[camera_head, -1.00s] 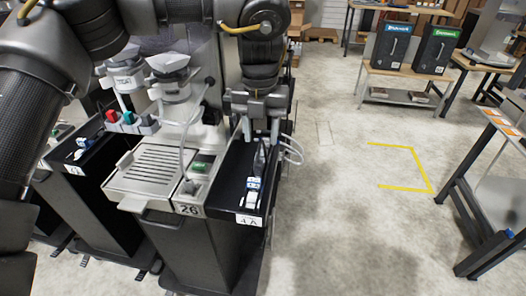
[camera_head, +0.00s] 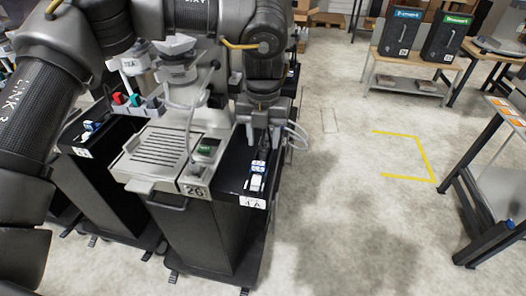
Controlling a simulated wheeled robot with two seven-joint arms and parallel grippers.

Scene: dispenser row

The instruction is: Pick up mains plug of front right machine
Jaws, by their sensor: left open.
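My left gripper (camera_head: 262,133) points down over the back part of the black side tray (camera_head: 235,172) of the front right machine (camera_head: 165,158), which carries the label 26. Its jaws are open. A small blue-and-white item (camera_head: 258,168) lies on the tray just in front of the fingers, with a white piece (camera_head: 256,184) nearer the tray's front edge. A dark shape sits between or behind the fingers; I cannot tell whether it is the mains plug. The gripper hides the back of the tray. My right gripper is not in view.
A neighbouring machine with a black tray (camera_head: 100,136) stands at the left. Open floor with a yellow marking (camera_head: 429,158) lies to the right. A bench (camera_head: 412,64) with two dark boxes stands at the back.

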